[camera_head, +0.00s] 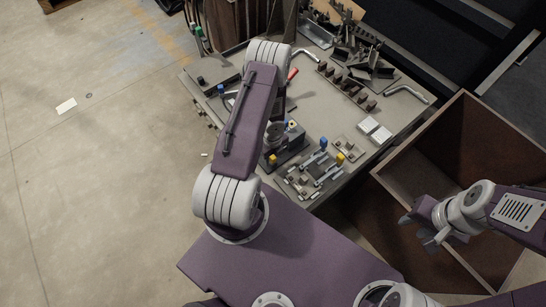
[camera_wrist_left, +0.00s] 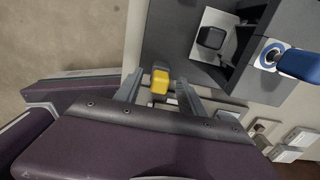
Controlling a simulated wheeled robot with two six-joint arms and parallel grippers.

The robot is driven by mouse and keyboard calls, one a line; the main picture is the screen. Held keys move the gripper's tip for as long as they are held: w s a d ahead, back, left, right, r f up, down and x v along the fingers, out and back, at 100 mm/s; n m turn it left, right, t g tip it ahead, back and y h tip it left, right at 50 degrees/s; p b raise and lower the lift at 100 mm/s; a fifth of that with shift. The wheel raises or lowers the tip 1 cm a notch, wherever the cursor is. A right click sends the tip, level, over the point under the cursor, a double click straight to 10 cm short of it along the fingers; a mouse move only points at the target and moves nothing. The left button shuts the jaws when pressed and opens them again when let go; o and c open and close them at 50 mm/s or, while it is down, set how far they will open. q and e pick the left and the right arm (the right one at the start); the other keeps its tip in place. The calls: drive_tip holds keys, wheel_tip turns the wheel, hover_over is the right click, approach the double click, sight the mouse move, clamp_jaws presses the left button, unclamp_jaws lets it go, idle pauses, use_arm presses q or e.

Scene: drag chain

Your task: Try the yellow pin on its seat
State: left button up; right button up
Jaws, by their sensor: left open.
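A yellow pin (camera_wrist_left: 160,82) stands at the edge of a dark grey fixture (camera_wrist_left: 172,42) in the left wrist view. My left gripper (camera_wrist_left: 159,88) is open, with one finger on each side of the pin's yellow head; I cannot tell whether either finger touches it. What lies under the yellow head is hidden. In the head view the yellow pin (camera_head: 272,159) shows just right of my left arm, which hides most of that gripper. My right gripper (camera_head: 422,230) is open and empty, away from the table, over the brown box.
A blue-handled part (camera_wrist_left: 298,64) stands by a ringed seat on the fixture's right side. A plate with another yellow piece (camera_head: 340,158) and a blue piece (camera_head: 323,143) lies at the table's near edge. The brown box (camera_head: 393,163) stands right of the table (camera_head: 318,110).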

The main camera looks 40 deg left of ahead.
sight(273, 157)
use_arm(q)
drive_tip(key=shift+f, duration=0.1)
drive_tip(key=shift+c, duration=0.4)
clamp_jaws()
drive_tip(key=shift+p, duration=0.35)
drive_tip(key=shift+r+p, duration=2.9)
drive_tip(key=shift+r, duration=0.15)
drive_tip(key=shift+f, duration=0.1)
wheel_tip(273, 157, down, 6)
drive_tip(key=b, duration=0.5)
drive_tip(key=shift+r+b, duration=0.25)
drive_tip(key=shift+b, duration=0.15)
drive_tip(key=shift+r, duration=0.15)
